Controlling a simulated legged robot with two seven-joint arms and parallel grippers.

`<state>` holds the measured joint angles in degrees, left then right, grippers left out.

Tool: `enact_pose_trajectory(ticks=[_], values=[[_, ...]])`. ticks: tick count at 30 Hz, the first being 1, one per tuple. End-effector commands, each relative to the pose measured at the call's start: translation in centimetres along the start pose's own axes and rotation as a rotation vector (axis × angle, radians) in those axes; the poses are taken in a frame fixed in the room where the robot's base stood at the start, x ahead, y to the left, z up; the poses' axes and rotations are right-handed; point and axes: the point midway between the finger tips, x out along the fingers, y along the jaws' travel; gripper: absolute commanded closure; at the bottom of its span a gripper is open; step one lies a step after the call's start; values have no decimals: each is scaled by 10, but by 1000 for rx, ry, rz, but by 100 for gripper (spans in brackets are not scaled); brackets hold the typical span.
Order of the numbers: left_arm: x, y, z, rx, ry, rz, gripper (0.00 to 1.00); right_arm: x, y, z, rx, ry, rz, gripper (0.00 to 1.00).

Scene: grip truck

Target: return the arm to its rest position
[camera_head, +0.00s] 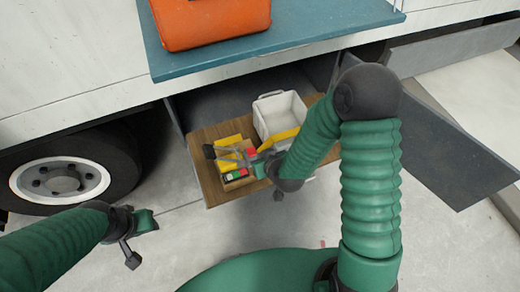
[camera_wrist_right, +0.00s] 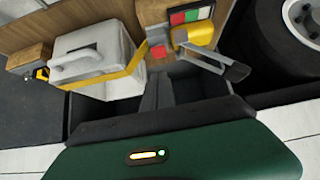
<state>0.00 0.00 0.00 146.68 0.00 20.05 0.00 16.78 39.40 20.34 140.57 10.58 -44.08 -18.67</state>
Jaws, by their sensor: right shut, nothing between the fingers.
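My right arm reaches from the lower right over a wooden shelf (camera_head: 207,182) in the truck's open compartment. Its gripper (camera_head: 258,165) is shut and empty above the shelf. In the right wrist view the dark fingers (camera_wrist_right: 157,88) are together, with nothing between them. The items on the shelf are just beyond them. My left arm comes in from the left. Its gripper (camera_head: 140,238) hangs over the floor near the truck's wheel, apart from any object, and its finger opening is not clear.
A white case (camera_head: 278,115) with a yellow strap, yellow items (camera_head: 230,143) and a grey tool with a dark end (camera_head: 212,152) crowd the shelf. An orange case (camera_head: 215,22) rests on the blue-green surface above. A grey panel (camera_head: 425,140) stands right. Floor below is clear.

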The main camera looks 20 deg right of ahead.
Motion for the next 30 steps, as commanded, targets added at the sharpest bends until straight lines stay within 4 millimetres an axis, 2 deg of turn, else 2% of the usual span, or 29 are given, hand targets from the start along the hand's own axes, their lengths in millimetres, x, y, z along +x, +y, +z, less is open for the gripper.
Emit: enact_pose_trajectory(ticks=[5, 8, 11, 22, 24, 30], values=[[0, 0, 0, 0, 0, 0, 64, -1, 0, 0, -1, -2, -1, 100], [0, 0, 0, 0, 0, 0, 64, -10, -2, -2, -14, -40, -14, 100], [0, 0, 0, 0, 0, 0, 64, -34, -2, 1, -32, -140, -33, 100], [0, 0, 0, 0, 0, 0, 64, -168, 15, 37, 28, -544, 12, 100], [-38, 0, -8, 0, -2, 0, 64, -194, 16, 12, 31, -555, 13, 100], [-102, 0, -24, 0, 1, 0, 64, -240, 16, -34, 30, -555, 13, 100]])
